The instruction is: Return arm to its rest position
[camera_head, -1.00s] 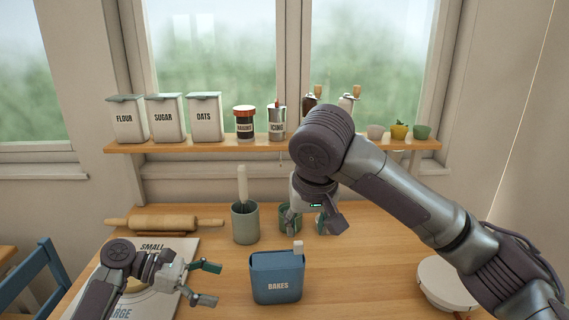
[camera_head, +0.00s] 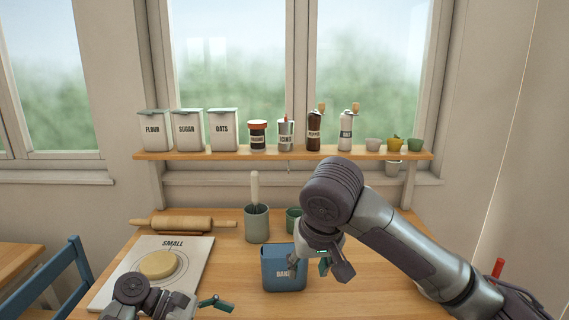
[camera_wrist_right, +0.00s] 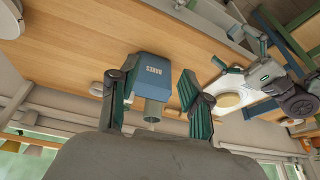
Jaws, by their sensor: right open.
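My right arm reaches in from the right in the head view, its elbow raised. My right gripper (camera_head: 318,266) points down in front of the blue BAKES bin (camera_head: 275,255), covering part of its front and right side. In the right wrist view my right gripper (camera_wrist_right: 155,88) has its fingers spread, with nothing between them in its grasp; the blue bin (camera_wrist_right: 153,70) shows beyond. My left gripper (camera_head: 205,306) is low at the left, partly cut off by the lower edge. The right wrist view shows its fingers apart and empty.
A pale board (camera_head: 200,252) holds a round dough piece (camera_head: 158,264); a rolling pin (camera_head: 185,223) lies behind. A crock (camera_head: 257,225) with a whisk and a green cup (camera_head: 293,220) stand behind the bin. A shelf (camera_head: 290,156) carries canisters and jars.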

